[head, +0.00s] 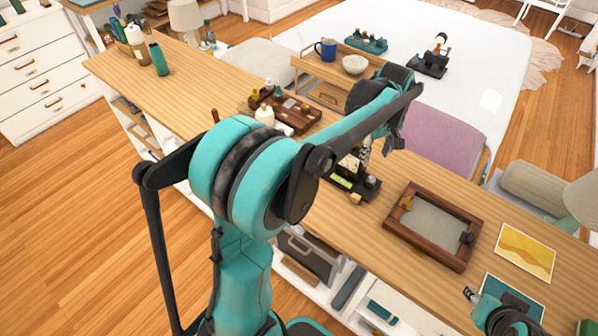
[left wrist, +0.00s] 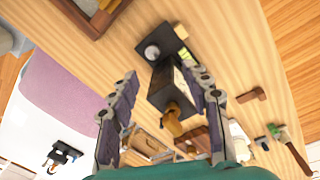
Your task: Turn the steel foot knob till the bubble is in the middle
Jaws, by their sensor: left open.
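A small dark instrument stands on the wooden bench. In the head view its black base (head: 350,190) shows a yellow-green bubble vial (head: 341,183); the bubble's position is too small to tell. In the left wrist view the instrument (left wrist: 165,85) has a round steel knob (left wrist: 152,53) on its base plate and a brass-coloured part at its near end. My left gripper (left wrist: 163,88) is open, its two fingers spread on either side of the instrument's body, with nothing held. My right gripper (head: 470,294) is low at the right, small and partly cropped; its jaws are unclear.
A wooden tray (head: 388,222) with a grey inside lies right of the instrument. A dark wooden tray (head: 297,124) with small items lies behind left. Yellow (head: 526,252) and teal cards lie at the right.

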